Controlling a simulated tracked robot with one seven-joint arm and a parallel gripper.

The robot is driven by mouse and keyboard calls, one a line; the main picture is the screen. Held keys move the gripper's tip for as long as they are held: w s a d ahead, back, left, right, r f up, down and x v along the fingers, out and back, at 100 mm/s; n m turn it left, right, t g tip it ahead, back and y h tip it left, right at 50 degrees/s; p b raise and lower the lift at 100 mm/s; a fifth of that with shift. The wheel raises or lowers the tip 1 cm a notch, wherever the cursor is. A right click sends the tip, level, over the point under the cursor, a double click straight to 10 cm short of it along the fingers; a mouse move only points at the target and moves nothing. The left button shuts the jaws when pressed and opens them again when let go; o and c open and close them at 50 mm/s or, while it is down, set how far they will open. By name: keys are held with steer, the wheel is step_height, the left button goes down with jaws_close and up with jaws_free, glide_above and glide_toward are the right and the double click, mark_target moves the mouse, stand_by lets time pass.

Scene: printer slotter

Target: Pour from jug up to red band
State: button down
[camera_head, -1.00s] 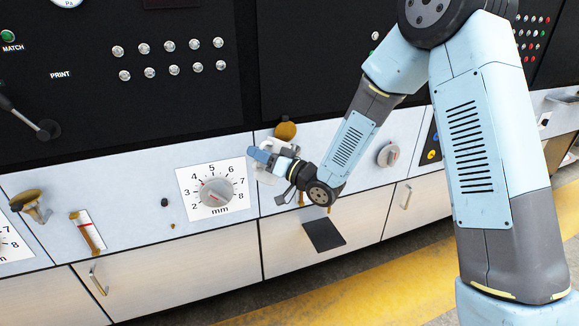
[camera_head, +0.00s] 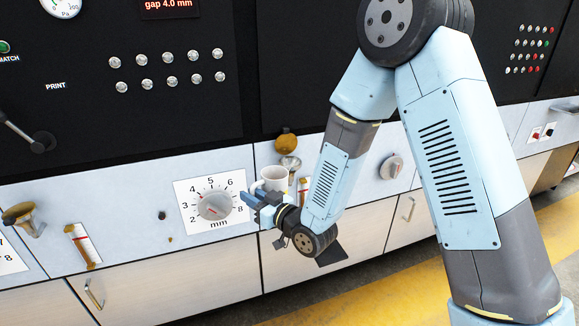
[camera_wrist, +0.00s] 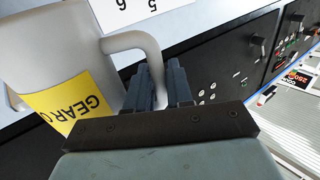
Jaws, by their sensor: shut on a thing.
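The white jug (camera_head: 272,179) is held in front of the pale panel, right of the numbered dial. In the wrist view the jug (camera_wrist: 50,50) carries a yellow label reading "GEAR" and its handle (camera_wrist: 135,42) runs between my fingers. My gripper (camera_head: 250,203) is shut on that handle; it also shows in the wrist view (camera_wrist: 162,82). A metal funnel (camera_head: 290,163) sits just behind and right of the jug, below a brass cap (camera_head: 285,143). A sight gauge (camera_head: 303,188) with amber content is right of the jug, partly hidden by my arm.
The mm dial (camera_head: 214,206) is close left of my gripper. Another brass filler (camera_head: 23,215) and gauge (camera_head: 83,246) are farther left. A grey knob (camera_head: 391,166) is to the right. A dark plate (camera_head: 331,254) projects below my arm.

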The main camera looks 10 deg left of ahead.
mark_target(252, 188)
steer(key=shift+s+f, duration=0.15)
steer(key=shift+r+b, duration=0.35)
steer(key=shift+r, duration=1.5)
steer(key=shift+d, duration=0.1)
steer(key=w+d+f+m+t+h, duration=0.3)
steer(key=w+d+f+t+h, duration=0.1)
steer(key=w+d, duration=0.6)
steer(key=w+d+f+m+t+h, duration=0.3)
steer(key=w+d+f, duration=0.2)
steer(key=w+d, duration=0.45)
steer(key=w+d+f+m+t+h, duration=0.1)
steer(key=d+f+h, duration=0.3)
steer(key=d, duration=0.9)
steer(key=w+d+f+m+t+h, duration=0.1)
steer(key=d+f+m+h, duration=0.3)
steer(key=d, duration=1)
steer(key=shift+w+d+m+h, duration=0.2)
steer(key=shift+w+m+h, duration=0.1)
steer(key=shift+h, duration=0.2)
